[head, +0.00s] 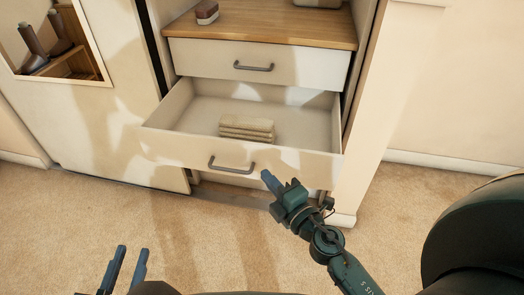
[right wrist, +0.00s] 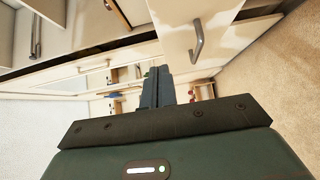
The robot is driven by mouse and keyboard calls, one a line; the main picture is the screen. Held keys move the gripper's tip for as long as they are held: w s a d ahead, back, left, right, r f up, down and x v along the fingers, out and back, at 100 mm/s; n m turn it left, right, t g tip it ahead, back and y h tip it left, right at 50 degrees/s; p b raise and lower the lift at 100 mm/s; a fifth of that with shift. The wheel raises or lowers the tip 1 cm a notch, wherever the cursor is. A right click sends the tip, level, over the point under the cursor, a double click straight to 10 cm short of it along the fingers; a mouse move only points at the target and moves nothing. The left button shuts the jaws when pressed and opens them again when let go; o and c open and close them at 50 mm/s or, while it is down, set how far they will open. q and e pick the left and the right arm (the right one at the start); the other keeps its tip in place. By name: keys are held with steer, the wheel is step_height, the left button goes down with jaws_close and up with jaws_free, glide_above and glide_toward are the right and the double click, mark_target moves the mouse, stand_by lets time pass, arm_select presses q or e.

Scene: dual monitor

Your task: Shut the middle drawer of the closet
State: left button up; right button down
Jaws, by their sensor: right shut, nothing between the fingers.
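The closet's middle drawer (head: 180,149) is pulled out in the head view, with a folded beige cloth stack (head: 246,128) inside it. Its grey bar handle (head: 231,167) is on the front panel. My right gripper (head: 268,178) is shut and empty, just in front of the drawer front, to the right of the handle. In the right wrist view the gripper's fingers (right wrist: 157,86) are together, and a drawer handle (right wrist: 197,38) shows above right of them. My left gripper (head: 128,268) is low at the left, over the carpet, with its two fingers apart and nothing between them.
The upper drawer (head: 210,60) is shut under a wooden shelf top (head: 260,28). A lower drawer is mostly hidden beneath the open one. A white closet panel (head: 110,130) stands at left and a post (head: 365,120) at right. The carpet (head: 195,245) in front is clear.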

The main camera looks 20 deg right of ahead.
mark_target(253, 145)
steer(key=w, duration=0.7)
steer(key=shift+w+d, duration=0.25)
arm_select(q)
steer(key=shift+a+y, duration=0.1)
steer(key=shift+y, duration=0.2)
arm_select(e)
steer(key=shift+w+d, duration=0.4)
steer(key=shift+w, duration=0.1)
